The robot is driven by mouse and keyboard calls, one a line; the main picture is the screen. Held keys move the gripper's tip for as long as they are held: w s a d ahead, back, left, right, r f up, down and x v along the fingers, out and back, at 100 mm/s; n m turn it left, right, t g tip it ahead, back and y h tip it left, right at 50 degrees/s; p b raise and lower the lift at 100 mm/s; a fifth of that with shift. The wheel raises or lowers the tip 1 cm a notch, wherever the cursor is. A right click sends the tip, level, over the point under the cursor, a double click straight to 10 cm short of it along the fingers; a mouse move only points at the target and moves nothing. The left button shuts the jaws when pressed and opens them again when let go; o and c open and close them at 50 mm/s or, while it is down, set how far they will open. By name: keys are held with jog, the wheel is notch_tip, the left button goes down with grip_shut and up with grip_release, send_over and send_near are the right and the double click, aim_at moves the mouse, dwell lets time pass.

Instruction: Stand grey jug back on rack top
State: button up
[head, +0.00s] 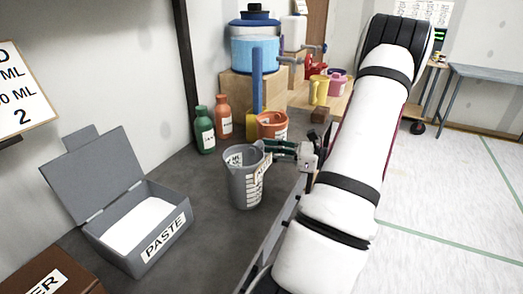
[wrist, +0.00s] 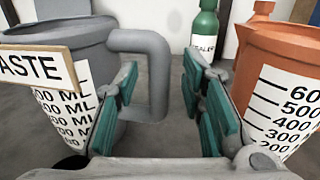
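The grey jug (head: 244,186) stands upright on the dark counter, with white volume markings and a tan-edged tag on its side. In the wrist view the grey jug (wrist: 75,110) fills the left side, its tag (wrist: 35,68) reading "ASTE". Its handle (wrist: 158,75) points right. My gripper (head: 283,150) reaches in from the right at the height of the jug's upper part. In the wrist view my gripper (wrist: 165,110) is open, its teal pads apart, with the handle between or just beyond them. I cannot tell whether a pad touches the handle. I cannot identify the rack top for certain.
An orange jug (head: 271,126) stands close behind my gripper. Green (head: 204,131) and orange (head: 223,117) bottles stand near the wall. Yellow (head: 320,90) and pink (head: 338,82) jugs stand on a wooden surface (head: 340,104) farther back. An open paste box (head: 165,240) is front left.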

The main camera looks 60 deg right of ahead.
jog(key=v, duration=0.9)
jog(key=shift+s+p, duration=0.25)
jog(key=shift+p, duration=0.05)
jog(key=shift+s, duration=0.1)
